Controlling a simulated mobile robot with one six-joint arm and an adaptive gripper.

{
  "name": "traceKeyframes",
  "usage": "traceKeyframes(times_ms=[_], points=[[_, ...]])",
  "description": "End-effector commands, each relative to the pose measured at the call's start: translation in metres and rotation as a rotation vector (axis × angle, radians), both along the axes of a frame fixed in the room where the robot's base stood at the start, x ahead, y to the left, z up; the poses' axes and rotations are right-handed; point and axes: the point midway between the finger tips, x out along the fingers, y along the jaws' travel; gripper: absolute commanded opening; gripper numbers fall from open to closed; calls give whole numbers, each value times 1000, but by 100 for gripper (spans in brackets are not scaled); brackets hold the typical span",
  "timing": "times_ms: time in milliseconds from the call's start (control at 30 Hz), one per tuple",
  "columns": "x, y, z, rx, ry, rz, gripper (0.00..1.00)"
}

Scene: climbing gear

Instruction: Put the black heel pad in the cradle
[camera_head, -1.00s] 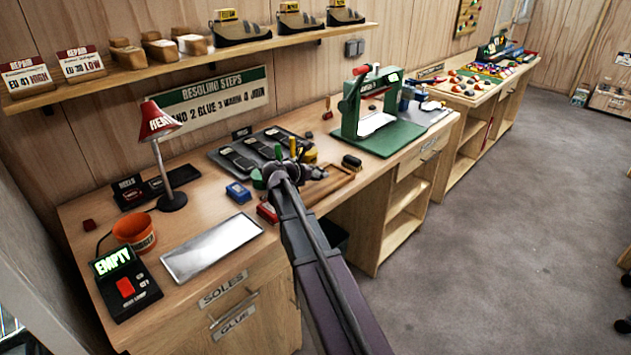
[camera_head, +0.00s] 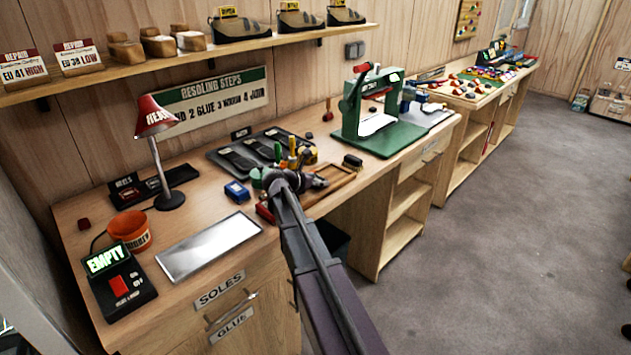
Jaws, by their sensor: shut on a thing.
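My gripper (camera_head: 292,168) is over the middle of the workbench, among upright tool handles. My own wrist and forearm hide most of it. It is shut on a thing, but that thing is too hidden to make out. A rack labelled HEELS (camera_head: 140,189) stands at the back left behind the lamp, with dark and red pieces in it. I cannot tell whether the black heel pad is there. A green press (camera_head: 376,112) with a red handle stands to the right of my gripper. I cannot pick out the cradle with certainty.
A black tray (camera_head: 213,158) with dark soles lies behind my gripper. A blue box (camera_head: 237,192), a brush (camera_head: 352,162) and a red lamp (camera_head: 154,117) stand nearby. A metal plate (camera_head: 210,245), an orange pot (camera_head: 131,231) and an EMPTY display box (camera_head: 115,280) are at left front.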

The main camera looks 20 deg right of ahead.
Motion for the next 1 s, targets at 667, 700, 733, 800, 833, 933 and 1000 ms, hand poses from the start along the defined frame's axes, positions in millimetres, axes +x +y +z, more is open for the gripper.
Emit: traceKeyframes(times_ms=[667, 700, 733, 800, 833, 933, 1000], points=[[0, 0, 3, 0, 0, 0, 100], [0, 0, 4, 0, 0, 0, 100], [-1, 2, 5, 0, 0, 0, 100], [-4, 8, 8, 0, 0, 0, 100], [-5, 10, 9, 0, 0, 0, 100], [-9, 22, 15, 0, 0, 2, 100], [-12, 31, 19, 0, 1, 1, 100]])
